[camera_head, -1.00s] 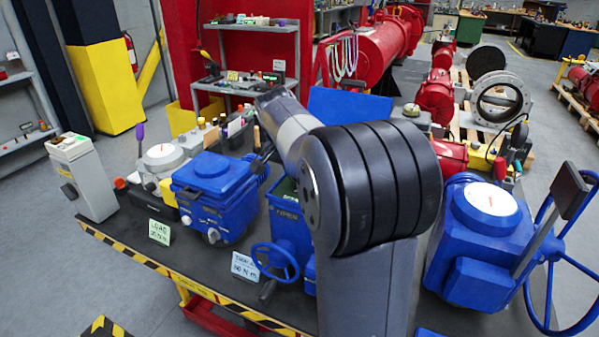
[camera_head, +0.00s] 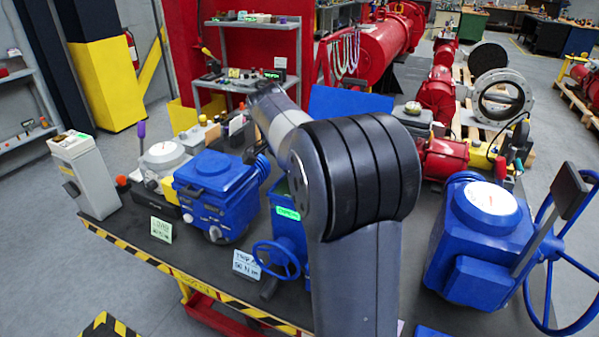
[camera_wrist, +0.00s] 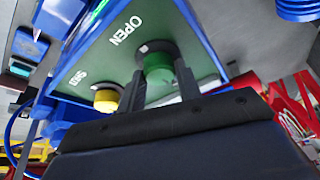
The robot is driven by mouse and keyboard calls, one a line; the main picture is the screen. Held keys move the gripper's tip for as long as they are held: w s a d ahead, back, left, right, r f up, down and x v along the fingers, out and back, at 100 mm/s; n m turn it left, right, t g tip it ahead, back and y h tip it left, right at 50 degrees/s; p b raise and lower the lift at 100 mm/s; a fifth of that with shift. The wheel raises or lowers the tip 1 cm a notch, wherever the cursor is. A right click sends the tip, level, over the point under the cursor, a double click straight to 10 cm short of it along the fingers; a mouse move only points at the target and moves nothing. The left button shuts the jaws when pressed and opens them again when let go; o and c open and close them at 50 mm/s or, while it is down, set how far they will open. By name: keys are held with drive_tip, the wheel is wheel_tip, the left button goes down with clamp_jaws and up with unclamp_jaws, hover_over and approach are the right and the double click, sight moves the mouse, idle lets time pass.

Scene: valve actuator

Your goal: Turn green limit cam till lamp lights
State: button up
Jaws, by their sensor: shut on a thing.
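In the wrist view, the green limit cam (camera_wrist: 158,66) is a round green knob on a green panel (camera_wrist: 120,45) marked OPEN. My gripper (camera_wrist: 162,80) has one finger on each side of this knob and is shut on it. A yellow knob (camera_wrist: 107,97) sits to its left, apart from the fingers. In the head view, the blue actuator housing (camera_head: 290,236) stands partly behind my arm and carries a bright green, lit strip (camera_head: 288,213). My gripper and the cam are hidden there by my arm.
A blue actuator (camera_head: 215,190) stands left of the housing, and a blue handwheel (camera_head: 277,260) sits at its front. Another large blue actuator (camera_head: 480,235) stands at the right. Small cards (camera_head: 161,230) stand near the hazard-striped bench edge (camera_head: 190,282).

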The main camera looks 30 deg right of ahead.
drive_tip(key=o, duration=1)
drive_tip(key=v, duration=1)
drive_tip(key=shift+a+r+b, duration=0.2)
drive_tip(key=shift+r+b, duration=0.1)
drive_tip(key=shift+r, duration=0.05)
drive_tip(key=shift+f, duration=0.15)
drive_tip(key=x, duration=1)
drive_tip(key=shift+d+p, duration=0.1)
drive_tip(key=shift+p, duration=0.2)
drive_tip(key=shift+d+f, duration=0.1)
drive_tip(key=shift+f, duration=0.2)
drive_tip(key=shift+r, duration=0.1)
